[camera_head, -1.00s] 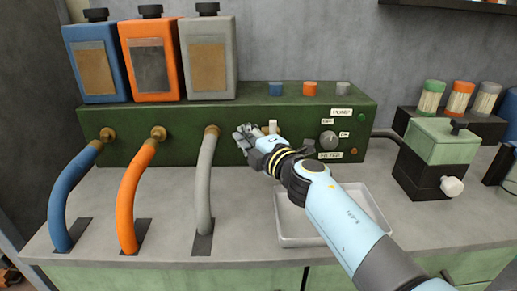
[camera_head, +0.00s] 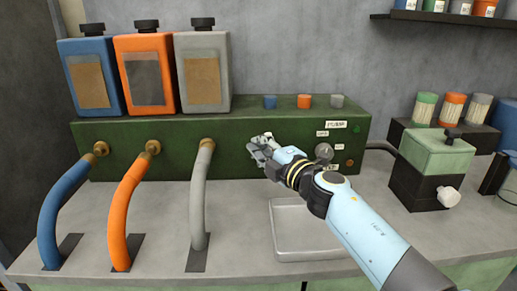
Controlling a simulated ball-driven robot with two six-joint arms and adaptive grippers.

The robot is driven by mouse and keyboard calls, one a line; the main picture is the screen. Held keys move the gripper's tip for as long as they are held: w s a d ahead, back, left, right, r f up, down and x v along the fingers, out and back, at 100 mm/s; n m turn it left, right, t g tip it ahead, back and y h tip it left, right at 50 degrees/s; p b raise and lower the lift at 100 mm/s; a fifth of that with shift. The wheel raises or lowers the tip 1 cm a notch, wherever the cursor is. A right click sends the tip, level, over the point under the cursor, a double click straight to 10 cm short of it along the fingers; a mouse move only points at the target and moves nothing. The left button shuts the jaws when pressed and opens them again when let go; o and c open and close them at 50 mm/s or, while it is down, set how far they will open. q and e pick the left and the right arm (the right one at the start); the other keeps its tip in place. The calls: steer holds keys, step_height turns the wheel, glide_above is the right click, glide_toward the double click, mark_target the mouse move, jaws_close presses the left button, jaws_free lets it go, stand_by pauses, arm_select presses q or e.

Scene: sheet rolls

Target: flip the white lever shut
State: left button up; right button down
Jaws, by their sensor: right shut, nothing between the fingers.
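The white lever (camera_head: 268,136) is on the front of the green box (camera_head: 230,128). Only a small pale part of it shows above my right gripper; the rest is hidden behind the fingers. My right gripper (camera_head: 257,152) is shut and empty, right in front of the box at the lever. Whether it touches the lever I cannot tell. My left gripper is out of view.
Grey (camera_head: 200,190), orange (camera_head: 125,205) and blue hoses (camera_head: 62,215) curve down left of the gripper. A knob (camera_head: 324,151) sits to its right. A metal tray (camera_head: 285,240) lies below my right arm. A green-and-black device (camera_head: 430,155) stands at the right.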

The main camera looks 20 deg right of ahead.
steer(key=shift+d, duration=0.1)
steer(key=s+d+f+m+t+h+b, duration=0.1)
steer(key=d+m+b, duration=0.5)
steer(key=b, duration=0.7)
steer(key=shift+s+d+f+m+t, duration=0.35)
steer(key=shift+s+f+m+t, duration=0.35)
steer(key=shift+t, duration=0.7)
steer(key=shift+w, duration=0.15)
